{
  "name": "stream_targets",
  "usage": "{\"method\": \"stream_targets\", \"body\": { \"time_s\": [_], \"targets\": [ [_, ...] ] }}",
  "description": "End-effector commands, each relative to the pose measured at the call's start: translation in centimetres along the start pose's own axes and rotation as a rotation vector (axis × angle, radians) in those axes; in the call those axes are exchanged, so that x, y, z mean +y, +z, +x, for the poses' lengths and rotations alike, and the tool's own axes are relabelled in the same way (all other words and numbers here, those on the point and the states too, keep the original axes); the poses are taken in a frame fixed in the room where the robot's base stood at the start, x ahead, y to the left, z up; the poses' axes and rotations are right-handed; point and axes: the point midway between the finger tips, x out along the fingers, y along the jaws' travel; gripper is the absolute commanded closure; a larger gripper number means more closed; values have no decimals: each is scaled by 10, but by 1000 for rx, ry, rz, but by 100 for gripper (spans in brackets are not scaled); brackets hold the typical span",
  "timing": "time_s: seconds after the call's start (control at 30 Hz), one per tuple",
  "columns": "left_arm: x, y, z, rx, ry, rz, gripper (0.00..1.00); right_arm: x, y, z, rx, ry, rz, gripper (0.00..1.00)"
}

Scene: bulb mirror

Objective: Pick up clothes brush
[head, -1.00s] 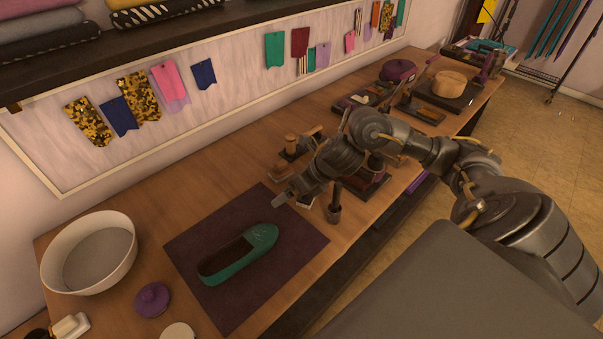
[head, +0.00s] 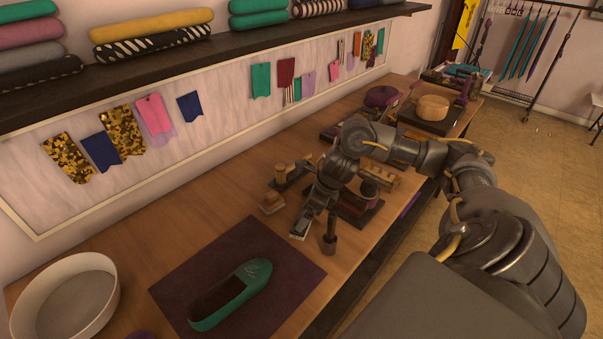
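My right arm comes in from the right over the wooden workbench (head: 190,215). Its gripper (head: 312,218) points down over the bench, just beyond the far right corner of the dark purple mat (head: 225,255). A small pale-topped item (head: 300,230) lies at its fingertips; I cannot tell whether the fingers touch it. No item can be surely identified as the clothes brush at this size. My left gripper is out of view.
A green shoe (head: 231,295) lies on the mat. A white round bowl (head: 66,300) stands at the left. Wooden tools (head: 285,177) and a dark stand (head: 358,208) crowd the bench around my arm. The bench behind the mat is clear.

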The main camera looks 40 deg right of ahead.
Motion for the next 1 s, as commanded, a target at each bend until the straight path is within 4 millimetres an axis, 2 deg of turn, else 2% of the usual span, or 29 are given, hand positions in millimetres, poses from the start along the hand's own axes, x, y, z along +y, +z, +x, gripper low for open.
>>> {"method": "stream_targets", "body": {
  "time_s": [0.17,0.3,0.43,0.73,0.77,1.0],
  "targets": [
    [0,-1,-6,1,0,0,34,1,2,8,0,3,1,0],
    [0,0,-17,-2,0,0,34,1,3,28,3,5,3,0],
    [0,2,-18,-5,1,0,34,1,3,46,-1,2,1,0],
    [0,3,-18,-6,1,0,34,0,3,53,-1,0,-2,0],
    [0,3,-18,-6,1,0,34,0,3,53,-1,0,-2,1],
    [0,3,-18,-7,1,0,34,0,3,53,-1,1,-2,33]
  ]
}}
